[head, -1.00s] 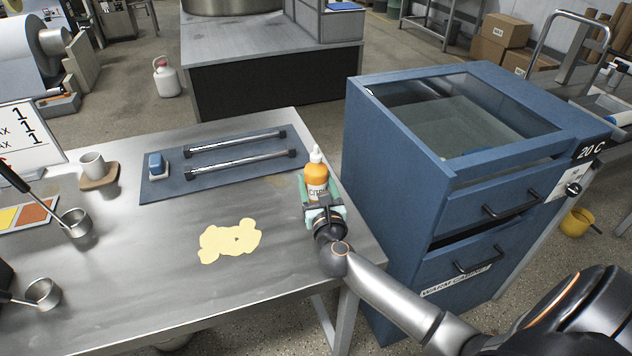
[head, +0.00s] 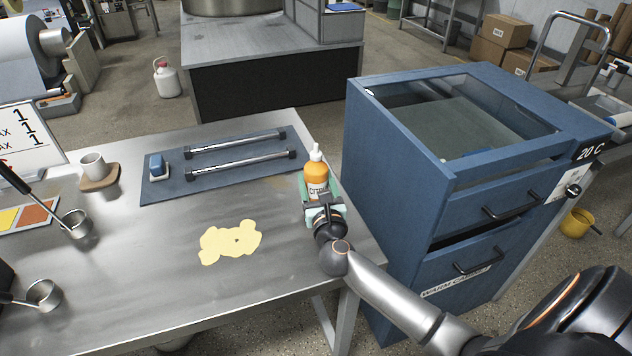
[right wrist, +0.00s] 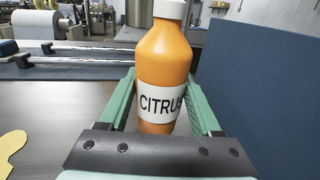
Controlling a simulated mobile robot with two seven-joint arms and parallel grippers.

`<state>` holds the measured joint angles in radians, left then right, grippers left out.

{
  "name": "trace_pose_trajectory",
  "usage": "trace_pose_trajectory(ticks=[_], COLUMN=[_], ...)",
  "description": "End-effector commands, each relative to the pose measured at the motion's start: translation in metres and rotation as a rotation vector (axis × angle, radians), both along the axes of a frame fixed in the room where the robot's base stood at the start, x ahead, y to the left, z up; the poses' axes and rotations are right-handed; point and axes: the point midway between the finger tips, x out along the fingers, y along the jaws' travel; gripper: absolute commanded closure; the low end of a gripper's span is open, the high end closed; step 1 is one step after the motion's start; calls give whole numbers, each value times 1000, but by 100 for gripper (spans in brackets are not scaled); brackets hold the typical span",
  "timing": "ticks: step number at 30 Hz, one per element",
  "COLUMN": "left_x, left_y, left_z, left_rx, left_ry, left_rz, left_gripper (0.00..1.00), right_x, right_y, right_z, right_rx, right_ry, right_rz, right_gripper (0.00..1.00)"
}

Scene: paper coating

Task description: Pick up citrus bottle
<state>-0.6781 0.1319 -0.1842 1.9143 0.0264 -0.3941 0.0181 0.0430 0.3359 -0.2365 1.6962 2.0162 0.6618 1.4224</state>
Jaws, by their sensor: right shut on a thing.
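The citrus bottle (head: 316,172) is orange with a white cap and a white label. It stands upright at the right edge of the metal table (head: 160,290). My right gripper (head: 318,190) is around the bottle, shut on its lower body. In the right wrist view the bottle (right wrist: 164,65) is between the two green fingers, with the CITRUS label facing the camera. Whether its base touches the table I cannot tell. My left gripper is not in view.
A blue cabinet (head: 390,180) stands close to the right of the bottle. A blue mat (head: 215,180) with two metal rods lies behind left. A yellow patch (head: 230,241) is on the table. A cup (head: 92,165) and ladles are at the left.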

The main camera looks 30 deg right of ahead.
Motion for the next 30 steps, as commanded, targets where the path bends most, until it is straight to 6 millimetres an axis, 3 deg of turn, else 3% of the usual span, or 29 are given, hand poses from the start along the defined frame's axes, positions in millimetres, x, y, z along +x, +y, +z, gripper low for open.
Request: trace_pose_trajectory(ticks=[5,13,21,30], left_x=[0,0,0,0], left_y=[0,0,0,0], left_z=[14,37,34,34], left_rx=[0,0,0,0], left_ry=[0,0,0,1], left_rz=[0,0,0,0], left_gripper=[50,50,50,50], right_x=[-2,-49,-102,-126], right_y=[1,22,47,58], right_z=[32,91,109,122], right_rx=[3,4,4,0], right_ry=[-6,-6,-2,-2], right_rz=[1,1,1,0], right_gripper=[100,100,100,100])
